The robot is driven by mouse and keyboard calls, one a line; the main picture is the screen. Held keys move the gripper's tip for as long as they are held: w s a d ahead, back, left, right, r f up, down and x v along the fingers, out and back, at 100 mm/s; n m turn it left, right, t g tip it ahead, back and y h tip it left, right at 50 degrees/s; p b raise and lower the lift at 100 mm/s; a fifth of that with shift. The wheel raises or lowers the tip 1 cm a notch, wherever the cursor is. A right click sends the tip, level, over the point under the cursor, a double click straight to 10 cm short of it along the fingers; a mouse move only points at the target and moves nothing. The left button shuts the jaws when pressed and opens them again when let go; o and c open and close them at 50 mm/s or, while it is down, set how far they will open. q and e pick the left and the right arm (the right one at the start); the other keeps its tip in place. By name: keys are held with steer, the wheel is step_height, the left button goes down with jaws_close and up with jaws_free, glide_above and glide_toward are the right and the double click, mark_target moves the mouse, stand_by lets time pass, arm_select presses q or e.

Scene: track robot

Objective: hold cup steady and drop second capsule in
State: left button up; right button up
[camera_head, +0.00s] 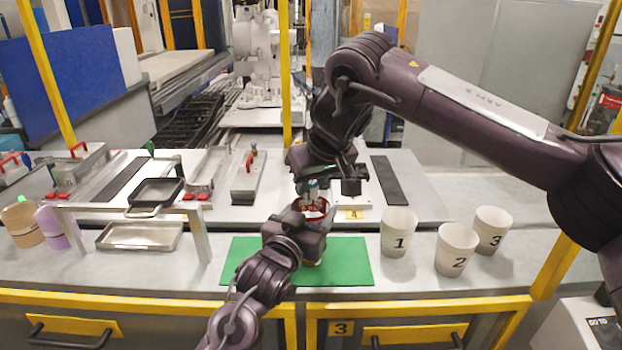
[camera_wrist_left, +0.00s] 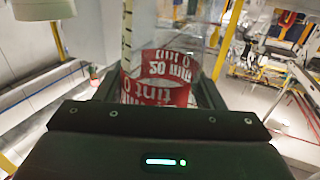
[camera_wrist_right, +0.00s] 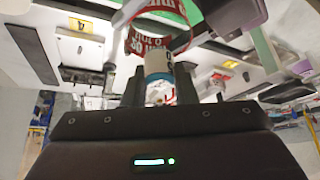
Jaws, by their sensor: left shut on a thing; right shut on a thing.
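A clear cup with a red printed band (camera_head: 314,208) stands over the green mat (camera_head: 350,262). My left gripper (camera_head: 312,222) is shut on this cup, and the band shows between its fingers in the left wrist view (camera_wrist_left: 158,85). My right gripper (camera_head: 312,178) is above the cup, shut on a small white and teal capsule (camera_wrist_right: 158,75). In the right wrist view the capsule's far end is at the red-banded cup's (camera_wrist_right: 160,35) mouth. I cannot tell whether it is inside the rim. The cup's lower part is hidden behind my left gripper.
Paper cups numbered 1 (camera_head: 398,240), 2 (camera_head: 455,252) and 3 (camera_head: 492,232) stand to the right of the mat. A metal frame (camera_head: 195,225) with trays stands to the left. Bottles (camera_head: 22,222) are at the far left. Fixtures line the back.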

stand_by(0.4)
steer(key=o, duration=1)
steer(key=shift+o, duration=0.2)
stand_by(1.3)
step_height(320, 180, up, 6)
stand_by(0.7)
arm_select(q)
steer(key=o, duration=1.2)
